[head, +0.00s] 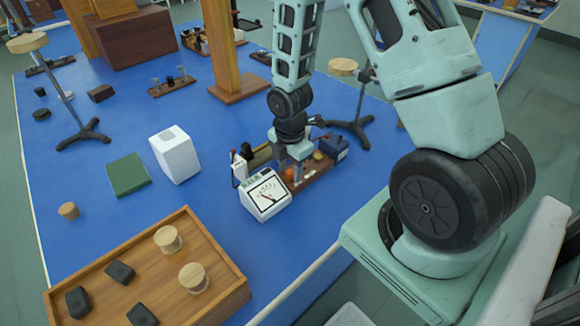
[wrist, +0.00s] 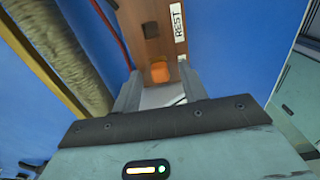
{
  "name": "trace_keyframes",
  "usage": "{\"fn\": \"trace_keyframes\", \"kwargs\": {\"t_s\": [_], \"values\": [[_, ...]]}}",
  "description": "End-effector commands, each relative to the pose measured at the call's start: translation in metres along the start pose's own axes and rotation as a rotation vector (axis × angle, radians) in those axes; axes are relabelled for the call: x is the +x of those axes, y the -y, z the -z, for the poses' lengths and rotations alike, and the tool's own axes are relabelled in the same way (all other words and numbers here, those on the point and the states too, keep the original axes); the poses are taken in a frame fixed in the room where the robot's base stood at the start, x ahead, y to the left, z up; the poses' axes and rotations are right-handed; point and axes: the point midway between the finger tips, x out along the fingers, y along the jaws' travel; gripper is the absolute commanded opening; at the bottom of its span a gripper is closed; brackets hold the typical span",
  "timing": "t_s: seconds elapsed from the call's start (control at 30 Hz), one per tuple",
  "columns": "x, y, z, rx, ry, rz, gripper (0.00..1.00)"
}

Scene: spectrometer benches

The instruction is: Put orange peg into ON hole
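The orange peg (wrist: 160,73) shows in the wrist view, between and just beyond my gripper's two fingertips. It is at the brown wooden board (wrist: 135,25), near a white REST label (wrist: 178,20). My gripper (wrist: 160,84) is open, with a visible gap on both sides of the peg. In the head view my gripper (head: 291,167) points down over the board (head: 318,171), and a small orange patch shows beside its fingers. A dark round spot (wrist: 151,30) on the board may be a hole. I cannot make out an ON label.
A white analog meter (head: 266,194) stands just in front of my gripper. A dark blue box (head: 334,147) is at the board's right end. A white block (head: 175,155) and a green pad (head: 128,174) lie to the left. A wooden tray (head: 225,283) is at the front left.

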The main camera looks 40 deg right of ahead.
Motion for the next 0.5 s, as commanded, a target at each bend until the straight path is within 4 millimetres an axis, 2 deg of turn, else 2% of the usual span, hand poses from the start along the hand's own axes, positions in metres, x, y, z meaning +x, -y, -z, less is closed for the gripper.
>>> {"fn": "trace_keyframes", "kwargs": {"t_s": [0.17, 0.27, 0.5], "values": [[-0.006, -0.001, 0.0, 0.0, -0.001, -0.002, 0.42], [-0.018, -0.001, 0.0, 0.002, -0.001, -0.004, 0.42], [-0.072, -0.001, -0.001, 0.004, 0.001, -0.007, 0.42]]}}
